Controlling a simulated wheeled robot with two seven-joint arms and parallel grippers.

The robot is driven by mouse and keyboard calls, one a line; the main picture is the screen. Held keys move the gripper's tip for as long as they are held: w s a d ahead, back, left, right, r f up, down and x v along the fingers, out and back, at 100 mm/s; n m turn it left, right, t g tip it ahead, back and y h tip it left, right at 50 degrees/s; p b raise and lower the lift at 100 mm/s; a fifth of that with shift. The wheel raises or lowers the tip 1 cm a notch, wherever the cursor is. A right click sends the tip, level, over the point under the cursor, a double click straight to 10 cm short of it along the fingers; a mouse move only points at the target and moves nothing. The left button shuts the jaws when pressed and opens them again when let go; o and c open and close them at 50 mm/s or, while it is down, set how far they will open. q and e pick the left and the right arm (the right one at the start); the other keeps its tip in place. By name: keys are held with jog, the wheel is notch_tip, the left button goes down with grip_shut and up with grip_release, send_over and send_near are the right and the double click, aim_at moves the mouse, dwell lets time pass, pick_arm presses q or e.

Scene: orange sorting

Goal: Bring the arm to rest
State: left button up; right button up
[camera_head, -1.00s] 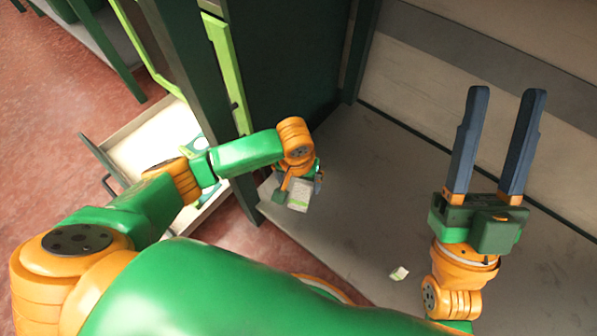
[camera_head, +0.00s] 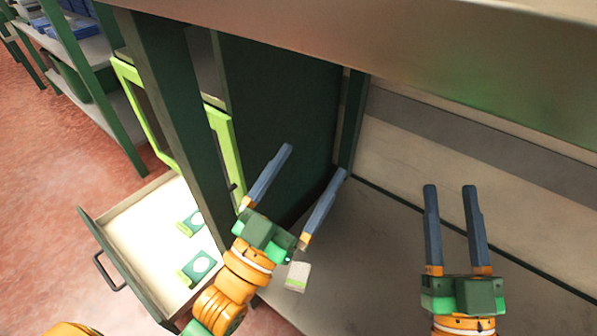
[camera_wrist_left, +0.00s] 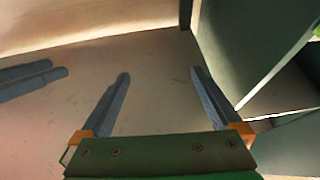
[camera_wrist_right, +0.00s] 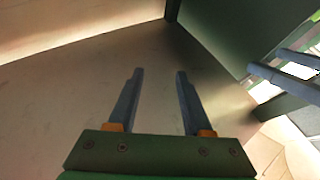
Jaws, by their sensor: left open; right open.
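My left gripper (camera_head: 315,174) is open and empty, raised in front of the dark green panel in the head view. Its two fingers also show in the left wrist view (camera_wrist_left: 160,75), wide apart with nothing between them. My right gripper (camera_head: 451,187) is open and empty, with its fingers pointing up the picture on the right of the head view. The right wrist view (camera_wrist_right: 160,73) shows its fingers apart over bare grey surface.
An open drawer (camera_head: 130,213) at the left holds green and white items (camera_head: 197,268). A dark green post (camera_head: 180,110) stands between drawer and worktop. A shelf edge (camera_head: 400,50) crosses the top.

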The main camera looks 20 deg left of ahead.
pick_arm(q)
jog(key=shift+s+a+r, duration=0.3)
jog(key=shift+a+r, duration=0.1)
